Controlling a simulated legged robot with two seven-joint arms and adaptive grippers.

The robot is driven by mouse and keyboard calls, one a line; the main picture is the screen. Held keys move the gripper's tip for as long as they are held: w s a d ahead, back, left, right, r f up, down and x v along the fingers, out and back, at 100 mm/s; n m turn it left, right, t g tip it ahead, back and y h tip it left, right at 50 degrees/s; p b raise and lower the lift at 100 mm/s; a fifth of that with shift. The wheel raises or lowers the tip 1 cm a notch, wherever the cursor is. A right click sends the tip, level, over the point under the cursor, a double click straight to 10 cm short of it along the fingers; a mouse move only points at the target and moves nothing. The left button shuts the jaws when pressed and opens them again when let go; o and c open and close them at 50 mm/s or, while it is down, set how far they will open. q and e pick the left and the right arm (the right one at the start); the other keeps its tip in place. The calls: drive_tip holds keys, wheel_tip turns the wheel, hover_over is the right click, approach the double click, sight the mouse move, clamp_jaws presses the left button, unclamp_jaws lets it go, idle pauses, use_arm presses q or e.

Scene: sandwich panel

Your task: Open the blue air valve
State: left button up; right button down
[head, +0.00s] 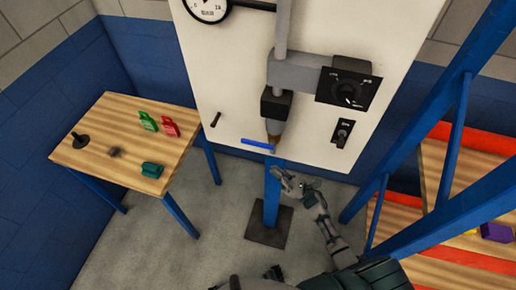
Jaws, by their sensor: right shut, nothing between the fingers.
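The blue air valve handle (258,144) is a flat bar at the lower edge of the white panel. My left gripper cannot be made out; only grey and dark parts of mine show at the bottom edge.
The white panel (225,85) carries a gauge (207,8), a dark rotary switch (348,88) and a small switch (342,133). A wooden table (105,120) at left holds green and red tags and small parts. Blue beams and shelves (460,180) stand at right.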

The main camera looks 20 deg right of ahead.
drive_tip(key=p, duration=0.3)
approach(245, 143)
drive_tip(key=w+a, duration=0.2)
drive_tip(key=a, duration=0.1)
drive_tip(key=r+p, duration=0.2)
drive_tip(key=r, duration=0.1)
drive_tip(key=shift+w, duration=0.35)
use_arm(q)
drive_tip(key=s+a+f, duration=0.1)
drive_tip(key=s+a, duration=0.1)
drive_tip(key=s, duration=0.8)
drive_tip(key=shift+s+a+f+g, duration=0.15)
drive_tip(key=shift+g, duration=0.15)
use_arm(e)
drive_tip(key=shift+d+r, duration=0.1)
drive_tip(key=shift+d, duration=0.25)
